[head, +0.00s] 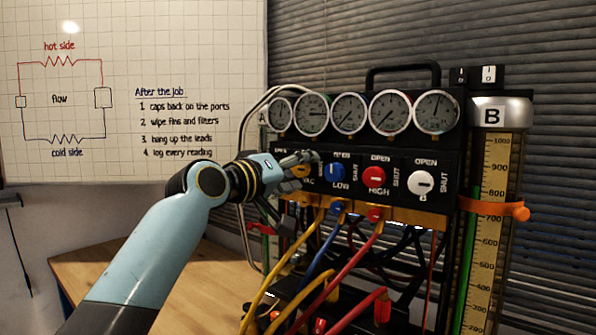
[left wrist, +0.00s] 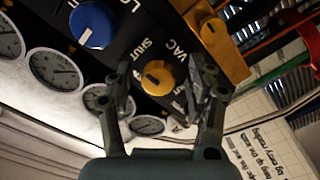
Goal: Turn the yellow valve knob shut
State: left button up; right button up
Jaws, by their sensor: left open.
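The yellow valve knob (left wrist: 157,78) sits on the black manifold panel between the two fingers of my open left gripper (left wrist: 160,88) in the left wrist view. Its dark pointer mark shows on its face, with VAC and SHUT lettering beside it. I cannot tell whether the fingers touch it. In the head view my left gripper (head: 298,185) is at the left end of the panel and hides most of the yellow knob (head: 300,170). My right gripper is not in view.
A blue knob (head: 335,172), a red knob (head: 374,179) and a white knob (head: 420,184) sit to the right on the panel. Several gauges (head: 349,113) line up above. Yellow, blue and red hoses (head: 335,262) hang below. A scaled cylinder (head: 492,200) stands at right.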

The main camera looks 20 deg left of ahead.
pick_arm(q)
jog(key=shift+s+a, duration=0.1)
jog(key=shift+s, duration=0.1)
jog(key=v, duration=1.1)
jog(key=shift+s, duration=0.3)
jog(key=shift+a, duration=0.1)
